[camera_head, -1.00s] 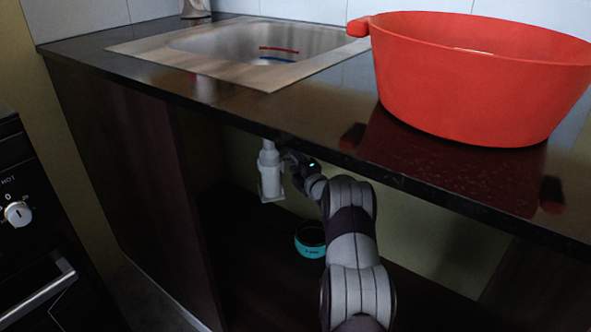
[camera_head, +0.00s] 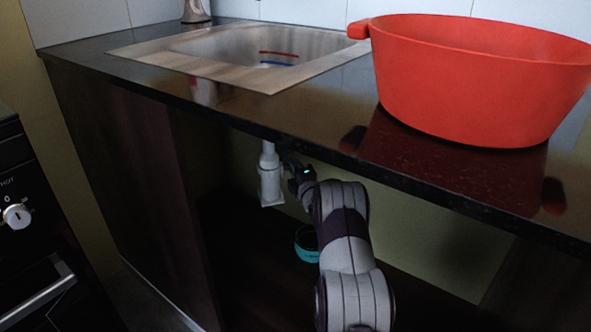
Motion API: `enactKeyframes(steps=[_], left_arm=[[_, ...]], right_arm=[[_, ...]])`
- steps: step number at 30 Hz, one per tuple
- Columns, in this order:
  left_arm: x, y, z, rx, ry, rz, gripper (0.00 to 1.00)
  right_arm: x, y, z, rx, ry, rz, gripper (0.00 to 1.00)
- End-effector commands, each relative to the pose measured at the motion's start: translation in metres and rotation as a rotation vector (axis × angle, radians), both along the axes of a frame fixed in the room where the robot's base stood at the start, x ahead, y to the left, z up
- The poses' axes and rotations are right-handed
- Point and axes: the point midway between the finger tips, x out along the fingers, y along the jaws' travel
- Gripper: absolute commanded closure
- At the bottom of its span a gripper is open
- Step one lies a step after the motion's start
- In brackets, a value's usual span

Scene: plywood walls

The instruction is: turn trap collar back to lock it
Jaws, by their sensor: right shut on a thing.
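The white sink trap (camera_head: 269,178) hangs under the counter below the sink, with its pipe going up out of sight. Its collar is small here, and I cannot tell its turn angle. My right arm reaches in under the counter from the lower right. My right gripper (camera_head: 285,168) is at the right side of the trap, at its upper part, and is shut on the collar; the fingertips are dark and small. My left gripper is not in view.
The counter's front edge (camera_head: 330,152) runs just above my right arm. A teal round container (camera_head: 306,243) stands on the cabinet floor below the trap. A large red pot (camera_head: 470,85) and the sink (camera_head: 262,45) are on top. An oven (camera_head: 30,230) is at left.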

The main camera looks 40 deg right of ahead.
Motion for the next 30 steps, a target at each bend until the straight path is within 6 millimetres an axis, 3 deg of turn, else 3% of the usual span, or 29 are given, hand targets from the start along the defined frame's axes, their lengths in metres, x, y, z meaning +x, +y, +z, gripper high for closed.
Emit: enactKeyframes(steps=[8, 22, 30], left_arm=[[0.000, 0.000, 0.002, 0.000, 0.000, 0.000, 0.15], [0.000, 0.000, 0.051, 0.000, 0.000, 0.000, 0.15], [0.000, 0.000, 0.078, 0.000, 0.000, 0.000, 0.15]], right_arm=[[-0.011, 0.018, 0.000, 0.002, 0.006, -0.238, 1.00], [-0.022, 0.050, 0.004, -0.002, 0.007, -0.683, 1.00], [-0.023, 0.069, 0.003, -0.002, 0.008, -0.684, 1.00]])
